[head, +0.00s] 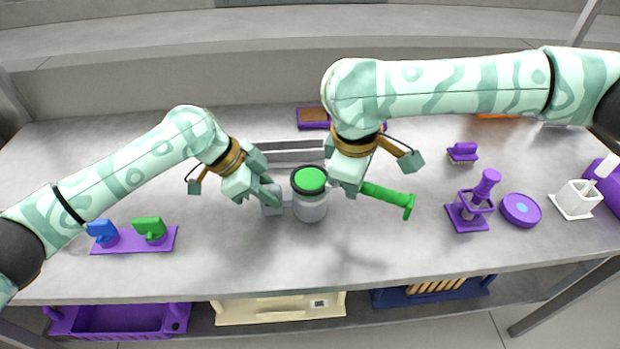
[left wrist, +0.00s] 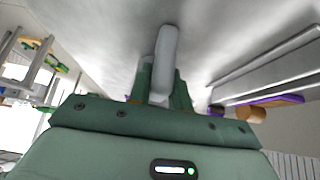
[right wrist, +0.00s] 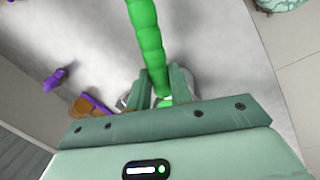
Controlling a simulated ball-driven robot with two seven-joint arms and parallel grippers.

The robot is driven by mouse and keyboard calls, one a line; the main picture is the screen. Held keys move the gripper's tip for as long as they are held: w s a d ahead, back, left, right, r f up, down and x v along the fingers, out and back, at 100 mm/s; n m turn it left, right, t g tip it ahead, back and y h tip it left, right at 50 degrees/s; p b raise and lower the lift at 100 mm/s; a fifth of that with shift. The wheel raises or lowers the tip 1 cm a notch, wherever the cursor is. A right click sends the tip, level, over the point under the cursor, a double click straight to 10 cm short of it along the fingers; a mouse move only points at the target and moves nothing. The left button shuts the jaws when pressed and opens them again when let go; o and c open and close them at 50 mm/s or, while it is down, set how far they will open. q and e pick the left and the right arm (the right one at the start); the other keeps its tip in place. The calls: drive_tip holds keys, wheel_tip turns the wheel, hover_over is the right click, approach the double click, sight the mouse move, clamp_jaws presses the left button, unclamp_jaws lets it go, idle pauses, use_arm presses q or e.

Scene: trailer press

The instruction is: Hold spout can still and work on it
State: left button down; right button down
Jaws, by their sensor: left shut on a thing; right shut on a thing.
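The spout can (head: 312,210) stands upright on the grey bench, a grey cylinder with a black rim and a green top. My left gripper (head: 268,196) is at its left side, shut on the can's grey handle; the handle also shows between the fingers in the left wrist view (left wrist: 165,60). My right gripper (head: 346,186) is just right of the can, shut on a green tool (head: 385,195) with a ribbed handle, seen in the right wrist view (right wrist: 147,35).
A purple rack (head: 135,241) with blue and green pieces sits at the left. At the right are a purple holder (head: 468,218), a purple disc (head: 521,209), a purple brush (head: 463,152) and a white cup (head: 577,198). Trays lie on the shelf below. The front bench is clear.

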use_arm(q)
drive_tip(key=shift+f, duration=0.15)
use_arm(e)
drive_tip(key=shift+w+d+n+y, duration=0.15)
drive_tip(key=shift+w+d+n, duration=0.1)
drive_tip(key=shift+w+n, duration=0.35)
drive_tip(key=shift+w+d+n+y, duration=0.2)
drive_tip(key=shift+w+n, duration=0.15)
drive_tip(key=shift+n, duration=0.45)
drive_tip(key=shift+w+d+n+y, duration=0.15)
drive_tip(key=shift+w+n+y, duration=0.1)
drive_tip(key=shift+w+n, duration=0.95)
drive_tip(key=shift+s, duration=0.2)
drive_tip(key=w+n, duration=0.2)
drive_tip(key=n, duration=0.1)
drive_tip(key=shift+w, duration=0.1)
drive_tip(key=shift+r, duration=0.1)
drive_tip(key=shift+r, duration=2.4)
